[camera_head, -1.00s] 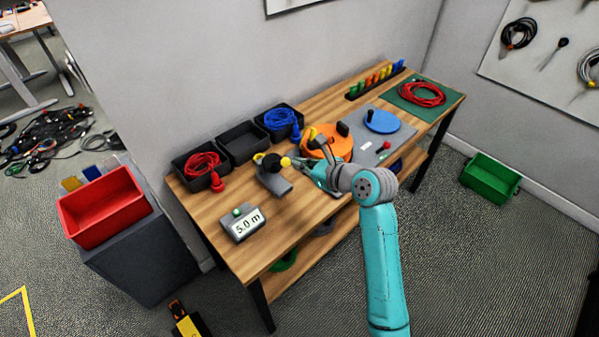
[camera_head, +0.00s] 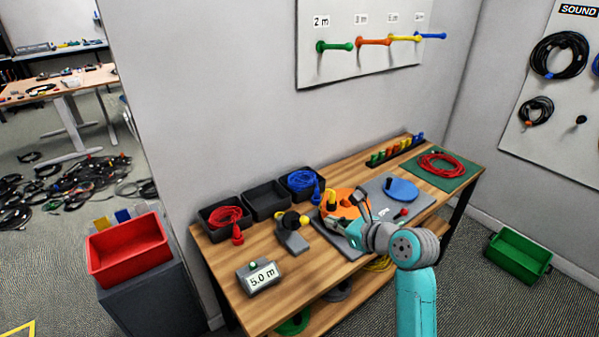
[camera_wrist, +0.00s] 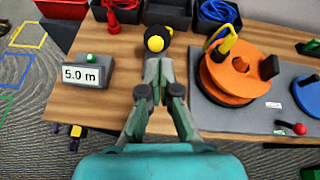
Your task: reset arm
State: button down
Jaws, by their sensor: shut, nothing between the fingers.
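My gripper (camera_head: 330,222) is over the wooden bench, seen from behind in the head view. In the wrist view my gripper (camera_wrist: 158,68) has its two grey fingers together and empty. Its tips point at a black and yellow round part (camera_wrist: 155,42), which sits on a grey stand (camera_head: 293,240) on the bench. I cannot tell whether they touch it. An orange reel (camera_wrist: 235,75) stands to the right of the fingers on a grey plate. My teal arm link rises from the bottom of the head view.
The 5.0 m display (camera_head: 258,278) stands on the bench's left. Black bins (camera_head: 265,200) line the back, two holding red and blue cables. A blue disc (camera_head: 402,190) and a green mat (camera_head: 468,178) with red cable lie right. A red crate (camera_head: 128,250) and green crate (camera_head: 518,257) flank the bench.

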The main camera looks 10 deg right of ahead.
jog(key=s+a+f+n+t+h, duration=0.15)
jog(key=s+f+n+h, duration=0.35)
jog(key=s+f+n, duration=1.05)
jog(key=s+r+n, duration=0.2)
jog(key=s+n, duration=0.5)
jog(key=s, duration=1)
jog(key=s+a+r+n+t, duration=0.1)
jog(key=s+r+n, duration=0.2)
jog(key=s, duration=1.5)
jog(key=n, duration=0.3)
jog(key=shift+a+r+n+h, duration=0.2)
jog(key=shift+a+n+h, duration=0.05)
jog(key=shift+n+h, duration=0.15)
